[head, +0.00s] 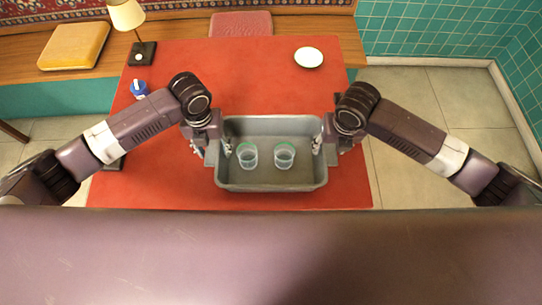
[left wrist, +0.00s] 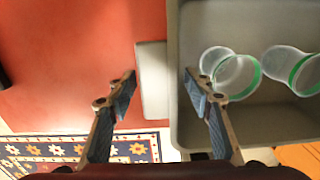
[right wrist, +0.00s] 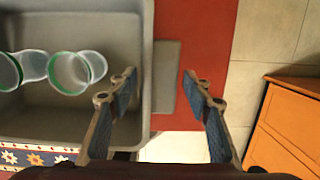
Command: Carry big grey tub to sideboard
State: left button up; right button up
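The big grey tub (head: 270,183) stands on the red table near its front edge, with two clear cups with green rims (head: 247,155) (head: 285,155) inside. My left gripper (left wrist: 160,82) is open at the tub's left side, one finger inside the wall and one outside, with the grey side ledge (left wrist: 151,105) between them. My right gripper (right wrist: 160,80) is open in the same way at the right side, around the wall and ledge (right wrist: 166,90). Both show gaps between the fingers and the tub. In the right wrist view an orange wooden cabinet (right wrist: 285,130), possibly the sideboard, stands at lower right.
The red table (head: 255,75) also holds a lamp (head: 127,18), a blue-and-white item (head: 139,88) and a white plate (head: 309,57). A wooden bench with cushions (head: 75,46) runs behind. Tiled floor (head: 415,95) is clear to the right. A patterned rug (left wrist: 85,148) lies below.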

pick_arm(q)
grip_shut()
pick_arm(e)
grip_shut()
pick_arm(q)
jog(key=shift+w+r, duration=0.1)
jog(key=shift+r, duration=0.05)
pick_arm(e)
jog(key=shift+w+r, duration=0.1)
jog(key=shift+r, duration=0.05)
